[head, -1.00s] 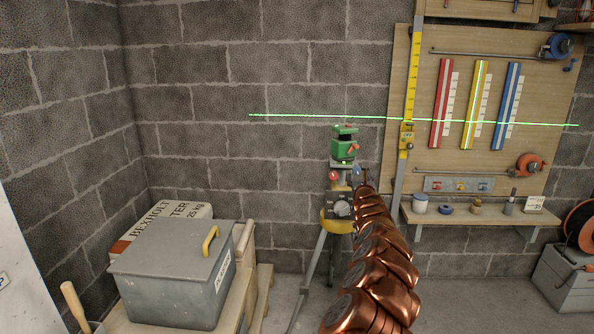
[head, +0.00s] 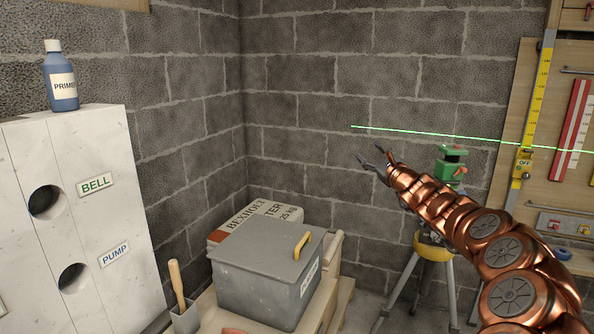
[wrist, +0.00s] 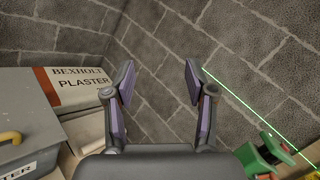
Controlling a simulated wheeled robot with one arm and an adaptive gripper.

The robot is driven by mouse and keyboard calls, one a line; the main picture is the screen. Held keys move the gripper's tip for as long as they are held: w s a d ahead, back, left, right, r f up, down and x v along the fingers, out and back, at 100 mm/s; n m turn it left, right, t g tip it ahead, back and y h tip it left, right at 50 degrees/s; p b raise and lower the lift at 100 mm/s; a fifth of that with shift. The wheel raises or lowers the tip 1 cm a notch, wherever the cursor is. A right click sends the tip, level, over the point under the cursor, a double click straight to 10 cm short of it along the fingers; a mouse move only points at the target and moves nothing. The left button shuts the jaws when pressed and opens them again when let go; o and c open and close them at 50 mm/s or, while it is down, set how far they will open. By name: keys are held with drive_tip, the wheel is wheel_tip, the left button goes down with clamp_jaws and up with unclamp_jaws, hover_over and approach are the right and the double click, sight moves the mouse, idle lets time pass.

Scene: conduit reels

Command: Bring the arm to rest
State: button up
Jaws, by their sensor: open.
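My copper-coloured arm reaches up from the lower right in the head view. My gripper (head: 374,160) is at its end, in the air in front of the block wall and left of the green laser level (head: 451,163). In the wrist view my gripper (wrist: 158,90) has its two fingers spread apart, with only wall between them. It is open and empty. The laser level also shows at the lower right of the wrist view (wrist: 262,158). It stands on a yellow-topped tripod (head: 436,247), which my arm partly hides.
A grey lidded box (head: 265,280) and a plaster bag (head: 250,225) sit on a wooden bench below. A white panel (head: 95,225) with two round holes stands at left, with a primer bottle (head: 61,80) on top. A yellow measuring staff (head: 532,110) stands at right.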

drive_tip(key=s+a+r+n+g+y, duration=0.2)
drive_tip(key=s+a+n+g+y, duration=0.3)
drive_tip(key=s+a, duration=0.4)
drive_tip(key=s+a+r+n+g+y, duration=0.2)
drive_tip(key=s+a+n+g+y, duration=0.1)
drive_tip(key=s+a+n, duration=0.65)
drive_tip(key=s+a+f+n+g+h, duration=0.1)
drive_tip(key=s+a+f+n+g, duration=0.25)
drive_tip(key=s, duration=0.45)
drive_tip(key=s+a+f+n+g+h, duration=0.1)
drive_tip(key=s+a+f+n+g, duration=0.15)
drive_tip(key=s+a+f, duration=0.35)
drive_tip(key=s+d+f+n+g+h, duration=0.25)
drive_tip(key=s+f, duration=0.25)
drive_tip(key=s, duration=0.3)
drive_tip(key=s+d+f+n+g+h, duration=0.1)
drive_tip(key=s+d+f+g+h, duration=0.2)
drive_tip(key=s+f, duration=0.4)
drive_tip(key=s+d+f+n+g+h, duration=0.1)
drive_tip(key=s+d+f+h, duration=0.3)
drive_tip(key=s+d, duration=0.55)
drive_tip(key=s+d+f+g+h, duration=0.1)
drive_tip(key=s+d+f+h, duration=0.3)
drive_tip(key=s+d, duration=0.55)
wheel_tip(320, 180, up, 14)
drive_tip(key=w+t+p, duration=0.1)
drive_tip(key=p, duration=1.2)
drive_tip(key=shift+w+d, duration=0.15)
drive_tip(key=shift+w, duration=0.05)
drive_tip(key=shift+f, duration=0.15)
